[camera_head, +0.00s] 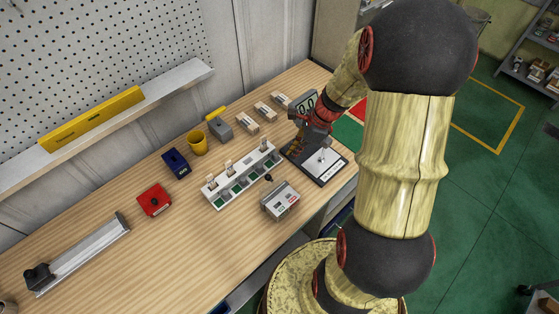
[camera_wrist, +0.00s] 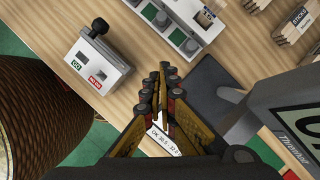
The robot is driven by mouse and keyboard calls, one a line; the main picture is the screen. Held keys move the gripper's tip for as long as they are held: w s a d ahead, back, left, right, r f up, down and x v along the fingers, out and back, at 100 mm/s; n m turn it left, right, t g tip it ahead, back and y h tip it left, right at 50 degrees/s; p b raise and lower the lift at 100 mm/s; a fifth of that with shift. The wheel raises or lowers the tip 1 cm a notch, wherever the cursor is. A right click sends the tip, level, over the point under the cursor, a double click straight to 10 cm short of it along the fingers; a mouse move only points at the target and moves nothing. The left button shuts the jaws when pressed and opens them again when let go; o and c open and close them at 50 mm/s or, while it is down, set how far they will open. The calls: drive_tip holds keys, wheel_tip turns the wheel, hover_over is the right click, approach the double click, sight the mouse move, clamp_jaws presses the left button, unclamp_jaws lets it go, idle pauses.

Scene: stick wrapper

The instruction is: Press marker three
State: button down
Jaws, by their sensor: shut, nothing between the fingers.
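A long white rack (camera_head: 222,197) stands mid-table, with green squares along its front and a few small upright packs on it. Its near end also shows at the top of the wrist view (camera_wrist: 205,35), with green squares and grey round knobs. My gripper (camera_head: 296,152) is shut and empty, pointing down beside the rack's right end. In the wrist view its fingertips (camera_wrist: 163,72) meet between the rack, a grey box (camera_wrist: 98,58) and a dark gauge base (camera_wrist: 200,85).
The grey box (camera_head: 281,203) has a black-knobbed lever and GO and NO GO labels. The gauge (camera_head: 303,103) has a display and stands close to my gripper. Stick packs (camera_head: 247,122), a yellow cup (camera_head: 198,143), and red (camera_head: 154,201) and blue (camera_head: 176,163) boxes lie around.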

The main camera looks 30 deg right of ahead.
sight(260, 169)
drive_tip(key=b+x, duration=0.2)
drive_tip(key=x, duration=0.7)
drive_tip(key=shift+f, duration=0.15)
drive_tip(key=w+a, duration=0.1)
drive_tip(key=a, duration=0.1)
drive_tip(key=shift+w+a+f, duration=0.15)
drive_tip(key=shift+w+a, duration=0.2)
drive_tip(key=shift+w, duration=0.05)
drive_tip(key=shift+w+a, duration=0.25)
drive_tip(key=shift+a, duration=0.1)
drive_tip(key=a, duration=0.4)
drive_tip(key=shift+s, duration=0.4)
